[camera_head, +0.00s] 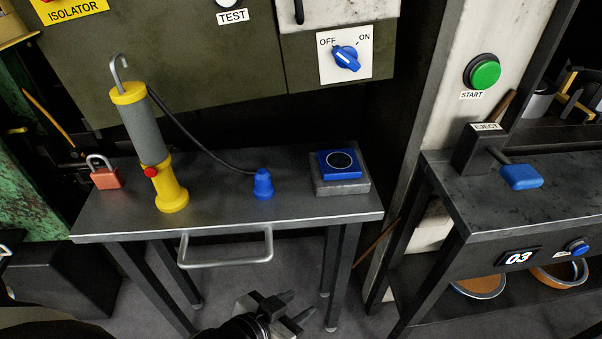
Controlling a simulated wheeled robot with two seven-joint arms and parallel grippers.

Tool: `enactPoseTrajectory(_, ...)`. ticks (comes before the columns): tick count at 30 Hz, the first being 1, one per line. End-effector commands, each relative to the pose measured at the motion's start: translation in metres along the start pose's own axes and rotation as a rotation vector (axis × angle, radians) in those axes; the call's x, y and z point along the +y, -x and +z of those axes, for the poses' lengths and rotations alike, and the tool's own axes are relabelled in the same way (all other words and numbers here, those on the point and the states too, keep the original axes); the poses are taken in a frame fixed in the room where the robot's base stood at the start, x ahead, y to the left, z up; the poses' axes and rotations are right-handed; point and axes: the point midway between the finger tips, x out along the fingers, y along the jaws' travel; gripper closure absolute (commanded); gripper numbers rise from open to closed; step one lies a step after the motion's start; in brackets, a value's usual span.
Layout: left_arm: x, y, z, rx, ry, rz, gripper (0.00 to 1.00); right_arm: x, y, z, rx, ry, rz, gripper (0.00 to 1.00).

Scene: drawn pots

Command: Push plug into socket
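The blue plug (263,184) stands upright on the grey metal table (225,212), left of the socket. A black cable runs from it to the yellow and grey work lamp (140,130). The blue socket (339,163), with a round dark face, sits on a grey block at the table's right end. My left gripper (300,304) is at the bottom of the view, in front of the table and apart from the plug. Its two dark fingers are spread, with nothing between them. My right gripper is not in view.
A handle bar (226,250) juts from the table's front edge. A second bench (450,195) with a blue eject lever (520,177) stands to the right. The table between plug and socket is clear.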

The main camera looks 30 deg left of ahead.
Motion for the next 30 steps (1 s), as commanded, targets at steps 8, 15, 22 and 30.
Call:
enactPoseTrajectory(8, 0.002, 0.003, 0.007, -0.024, 0.004, 0.001, 0.46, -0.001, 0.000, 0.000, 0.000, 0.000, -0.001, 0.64)
enactPoseTrajectory(15, -0.012, 0.020, -0.008, -0.194, -0.008, -0.034, 0.46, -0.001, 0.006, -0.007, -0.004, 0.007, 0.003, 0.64)
enactPoseTrajectory(22, -0.023, 0.052, -0.025, -0.436, 0.011, -0.061, 0.46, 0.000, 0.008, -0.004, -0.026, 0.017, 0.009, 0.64)
enactPoseTrajectory(30, -0.015, 0.047, -0.073, -0.604, 0.069, -0.006, 0.46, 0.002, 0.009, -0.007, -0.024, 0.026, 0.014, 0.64)
